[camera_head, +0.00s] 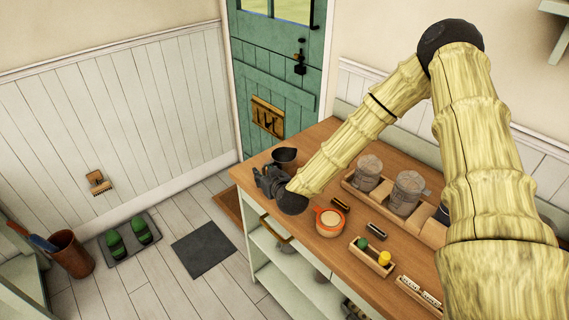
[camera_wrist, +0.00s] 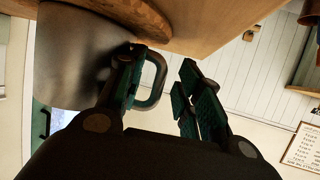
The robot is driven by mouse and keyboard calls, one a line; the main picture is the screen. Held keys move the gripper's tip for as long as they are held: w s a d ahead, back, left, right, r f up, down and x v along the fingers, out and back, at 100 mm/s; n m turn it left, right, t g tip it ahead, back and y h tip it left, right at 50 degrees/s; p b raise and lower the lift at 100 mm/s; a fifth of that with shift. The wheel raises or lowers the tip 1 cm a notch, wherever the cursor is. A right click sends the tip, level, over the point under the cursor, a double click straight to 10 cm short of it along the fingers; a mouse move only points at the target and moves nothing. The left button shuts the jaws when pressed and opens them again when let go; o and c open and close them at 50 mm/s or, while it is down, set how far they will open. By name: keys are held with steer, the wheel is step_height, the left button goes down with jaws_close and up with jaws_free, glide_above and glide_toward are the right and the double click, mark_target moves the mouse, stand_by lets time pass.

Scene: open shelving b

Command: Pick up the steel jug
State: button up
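The steel jug (camera_head: 285,155) stands at the far left end of the wooden counter in the head view, looking dark there. In the wrist view its grey rounded body (camera_wrist: 75,60) fills the upper left, with a dark looped handle (camera_wrist: 158,75) on its right side. My gripper (camera_head: 268,180) is at the near side of the jug. In the wrist view my gripper (camera_wrist: 160,70) is open. The handle shows between its two fingers, and the left finger overlaps the jug's side. I cannot tell whether that finger touches it.
The counter (camera_head: 345,150) also holds an orange-rimmed pot (camera_head: 329,222), a small wooden tray (camera_head: 372,262) with green and yellow items, and a wooden rack with grey canisters (camera_head: 408,190). A teal door (camera_head: 262,95) stands behind.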

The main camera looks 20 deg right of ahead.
jaws_close()
steer(key=shift+r, duration=0.15)
